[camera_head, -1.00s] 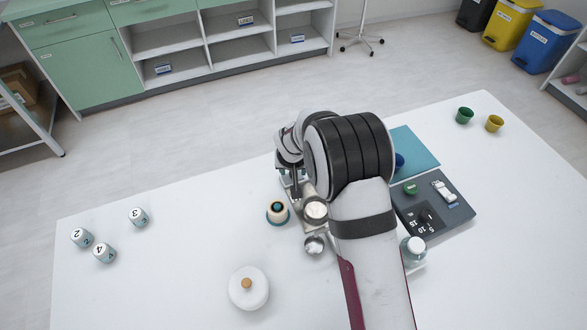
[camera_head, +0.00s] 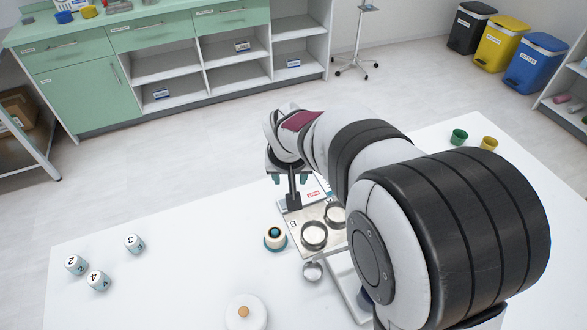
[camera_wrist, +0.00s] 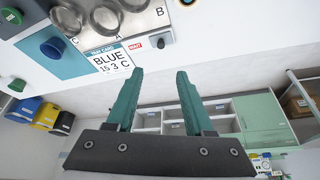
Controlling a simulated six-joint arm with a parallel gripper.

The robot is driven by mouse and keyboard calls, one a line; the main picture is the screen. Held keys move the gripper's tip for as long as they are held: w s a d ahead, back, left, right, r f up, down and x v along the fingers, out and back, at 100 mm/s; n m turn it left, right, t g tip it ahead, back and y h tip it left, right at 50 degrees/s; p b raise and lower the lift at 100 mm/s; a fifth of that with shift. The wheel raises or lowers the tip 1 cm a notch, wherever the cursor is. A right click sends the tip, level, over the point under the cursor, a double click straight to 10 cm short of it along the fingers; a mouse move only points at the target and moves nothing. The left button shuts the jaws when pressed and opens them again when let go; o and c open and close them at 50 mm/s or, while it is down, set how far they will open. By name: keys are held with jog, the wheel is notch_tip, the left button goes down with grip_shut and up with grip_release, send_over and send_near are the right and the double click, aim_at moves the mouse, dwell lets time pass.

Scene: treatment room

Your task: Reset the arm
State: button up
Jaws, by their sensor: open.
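My gripper (camera_head: 289,184) is above the far side of the white table (camera_head: 190,225), near the end of a metal plate with round metal cups. In the wrist view its two teal fingers (camera_wrist: 160,72) stand apart with nothing between them. That view shows the cups (camera_wrist: 103,18), with letters C, A and B on the plate, and a task card (camera_wrist: 110,61) reading BLUE, 15, 3, C. In the head view two cups (camera_head: 314,236) show, and my arm hides the right part of the table.
A cream and teal round piece (camera_head: 275,238), a small metal cup (camera_head: 312,271) and a white lidded pot (camera_head: 245,313) stand nearby. Numbered white cylinders (camera_head: 97,280) are at left. Green (camera_head: 459,137) and yellow (camera_head: 489,143) cups stand far right. The table's left middle is clear.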

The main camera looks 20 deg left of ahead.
jog(key=s+d+r+m+g+h, duration=0.1)
jog(key=s+d+r+m, duration=0.15)
jog(key=d, duration=0.45)
jog(key=s+d+r+m, duration=0.2)
jog(key=s+d, duration=0.1)
jog(key=d, duration=0.5)
jog(key=s+d+m+g, duration=0.1)
jog(key=s+d+m, duration=0.1)
jog(key=s, duration=0.4)
jog(key=s+d+m+g, duration=0.1)
jog(key=s+d, duration=0.3)
jog(key=s, duration=0.3)
jog(key=s+d+m+g+y, duration=0.1)
jog(key=s+d+m, duration=0.1)
jog(key=s, duration=0.5)
jog(key=shift+d+m, duration=0.35)
jog(key=shift+d, duration=0.4)
jog(key=shift+w, duration=0.1)
